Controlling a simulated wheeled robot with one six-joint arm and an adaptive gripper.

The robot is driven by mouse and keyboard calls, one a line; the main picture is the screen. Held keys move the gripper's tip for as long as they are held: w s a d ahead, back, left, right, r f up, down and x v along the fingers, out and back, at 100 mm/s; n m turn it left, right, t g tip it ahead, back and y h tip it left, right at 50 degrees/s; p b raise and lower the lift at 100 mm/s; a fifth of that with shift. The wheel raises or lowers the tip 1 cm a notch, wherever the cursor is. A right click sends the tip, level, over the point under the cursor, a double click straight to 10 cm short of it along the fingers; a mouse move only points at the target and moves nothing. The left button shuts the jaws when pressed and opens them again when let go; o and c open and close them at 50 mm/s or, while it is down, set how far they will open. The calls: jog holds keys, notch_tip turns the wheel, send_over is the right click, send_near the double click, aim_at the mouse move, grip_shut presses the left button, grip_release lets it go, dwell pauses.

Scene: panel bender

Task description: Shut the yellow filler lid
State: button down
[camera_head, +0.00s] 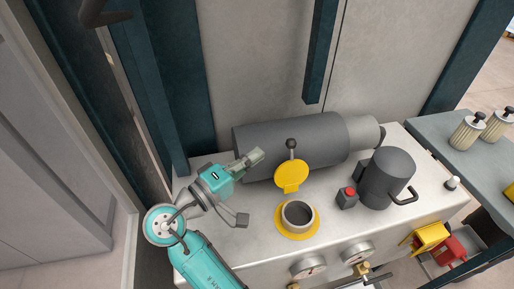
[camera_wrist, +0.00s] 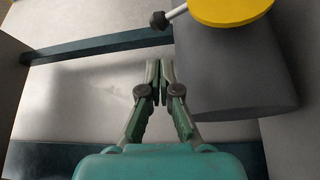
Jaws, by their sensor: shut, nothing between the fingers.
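The yellow filler lid (camera_head: 292,176) stands open, tilted up on the back side of the filler opening. The filler neck (camera_head: 298,215) is a round grey opening with a yellow rim, and it is uncovered. A rod with a dark ball knob (camera_head: 291,144) rises behind the lid. In the wrist view the lid (camera_wrist: 229,8) shows partly at the top right edge, with the ball knob (camera_wrist: 159,20) to its left. My gripper (camera_head: 256,156) is shut and empty, to the left of the lid and apart from it. The fingertips (camera_wrist: 160,65) meet in the wrist view.
A large dark grey motor cylinder (camera_head: 322,139) lies behind the lid, close to my gripper. A grey handled canister (camera_head: 387,178) and a red button box (camera_head: 347,197) stand right of the filler. Gauges (camera_head: 308,266) line the front edge. The white top left of the filler is mostly free.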

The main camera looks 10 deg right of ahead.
aim_at(290, 162)
jog(key=x, duration=0.8)
jog(key=shift+w, duration=0.1)
jog(key=shift+d, duration=0.1)
